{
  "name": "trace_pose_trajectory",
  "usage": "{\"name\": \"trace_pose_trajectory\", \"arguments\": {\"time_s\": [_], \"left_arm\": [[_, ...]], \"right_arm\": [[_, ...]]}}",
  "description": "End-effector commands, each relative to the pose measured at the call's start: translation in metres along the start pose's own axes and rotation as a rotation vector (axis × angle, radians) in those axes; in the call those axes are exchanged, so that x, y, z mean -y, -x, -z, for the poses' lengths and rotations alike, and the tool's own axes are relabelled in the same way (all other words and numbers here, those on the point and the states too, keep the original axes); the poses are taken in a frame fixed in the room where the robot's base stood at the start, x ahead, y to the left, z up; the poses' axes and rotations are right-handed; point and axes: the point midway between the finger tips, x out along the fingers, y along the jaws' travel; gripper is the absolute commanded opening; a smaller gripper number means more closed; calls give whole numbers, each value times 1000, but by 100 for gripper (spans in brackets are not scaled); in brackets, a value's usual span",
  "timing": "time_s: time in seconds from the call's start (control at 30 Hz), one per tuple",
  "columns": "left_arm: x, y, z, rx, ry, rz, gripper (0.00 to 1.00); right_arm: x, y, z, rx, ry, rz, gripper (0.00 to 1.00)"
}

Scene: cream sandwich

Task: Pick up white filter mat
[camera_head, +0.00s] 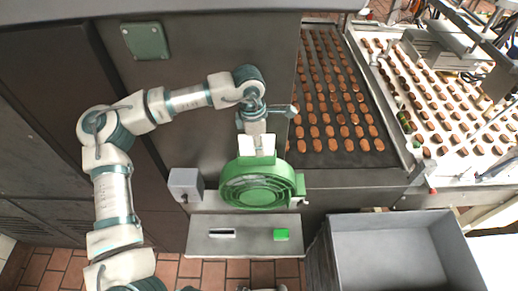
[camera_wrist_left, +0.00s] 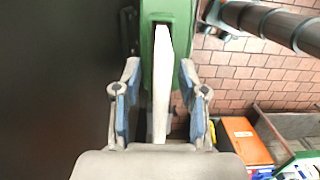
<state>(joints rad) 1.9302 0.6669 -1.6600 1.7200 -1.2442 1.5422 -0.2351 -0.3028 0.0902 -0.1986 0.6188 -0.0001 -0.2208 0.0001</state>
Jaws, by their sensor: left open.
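The white filter mat (camera_head: 257,146) stands upright at the back of the round green fan-like housing (camera_head: 258,184) in the head view. In the left wrist view the mat (camera_wrist_left: 161,85) shows edge-on as a narrow white slab in a green frame (camera_wrist_left: 147,50). My left gripper (camera_head: 256,128) is just behind the mat. Its blue-padded fingers (camera_wrist_left: 159,82) are open, one on each side of the mat, with a visible gap on both sides. The mat's lower part is partly hidden by the housing. My right gripper is in neither view.
A grey box (camera_head: 184,184) sits left of the housing. A grey bin (camera_head: 392,225) stands at right. A conveyor (camera_head: 338,160) with rows of biscuits lies behind it.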

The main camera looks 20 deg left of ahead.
Motion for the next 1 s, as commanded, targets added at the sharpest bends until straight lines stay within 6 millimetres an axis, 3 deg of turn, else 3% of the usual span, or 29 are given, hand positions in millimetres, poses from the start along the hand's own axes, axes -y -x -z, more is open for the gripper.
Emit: {"name": "trace_pose_trajectory", "arguments": {"time_s": [0.4,0.43,0.6,1.0], "left_arm": [[1,-2,-2,-2,0,0,42],[1,-2,-2,-2,0,0,39],[1,-2,-3,-3,-1,0,0],[1,0,-1,0,-1,0,0]], "right_arm": [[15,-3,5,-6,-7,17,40],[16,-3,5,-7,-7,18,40],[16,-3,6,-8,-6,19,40],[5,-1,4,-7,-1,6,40]]}}
